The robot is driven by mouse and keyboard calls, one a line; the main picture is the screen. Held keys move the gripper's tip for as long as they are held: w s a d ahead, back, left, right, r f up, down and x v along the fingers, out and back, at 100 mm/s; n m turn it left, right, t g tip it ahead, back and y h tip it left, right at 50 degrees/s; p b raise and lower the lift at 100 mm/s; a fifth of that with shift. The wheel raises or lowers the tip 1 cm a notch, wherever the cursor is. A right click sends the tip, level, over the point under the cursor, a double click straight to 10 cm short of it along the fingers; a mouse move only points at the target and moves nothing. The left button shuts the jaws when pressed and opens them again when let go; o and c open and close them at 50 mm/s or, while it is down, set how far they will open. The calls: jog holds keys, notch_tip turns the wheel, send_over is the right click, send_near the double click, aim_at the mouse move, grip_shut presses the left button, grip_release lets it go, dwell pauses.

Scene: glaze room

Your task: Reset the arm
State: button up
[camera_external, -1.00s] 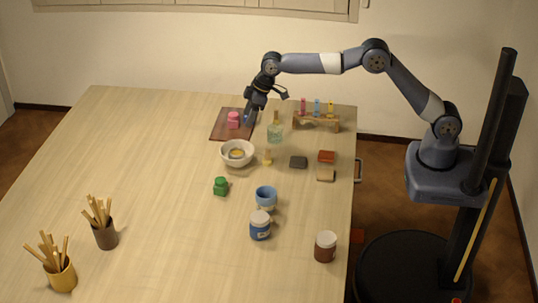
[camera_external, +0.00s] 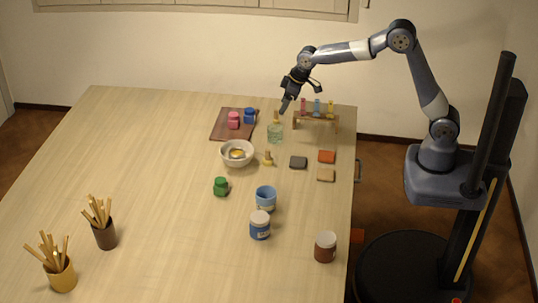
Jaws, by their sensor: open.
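My gripper (camera_external: 285,105) is open and empty. It hangs in the air above the far part of the table, over or near the clear green glass bottle (camera_external: 275,132). My arm reaches in from the right and is bent up high at the elbow. A pink jar (camera_external: 234,120) and a blue jar (camera_external: 249,116) stand side by side on the brown mat (camera_external: 222,132), to the left of my gripper and apart from it.
A wooden rack (camera_external: 318,122) with colored vials stands close to the right of my gripper. A white bowl (camera_external: 226,157), a green jar (camera_external: 220,187), a blue cup (camera_external: 265,197) and lidded jars stand nearer. Brush pots (camera_external: 105,236) stand front left. The left half is mostly clear.

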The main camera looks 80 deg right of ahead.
jog(key=w+a+n, duration=0.1)
jog(key=w+a, duration=0.2)
jog(key=a, duration=0.7)
jog(key=w+a+n+y, duration=0.1)
jog(key=w+a+n, duration=0.1)
jog(key=a, duration=0.7)
jog(key=shift+w+a+r+n+y, duration=0.3)
jog(key=shift+w+a+r, duration=0.1)
jog(key=shift+r, duration=0.05)
dwell(0.3)
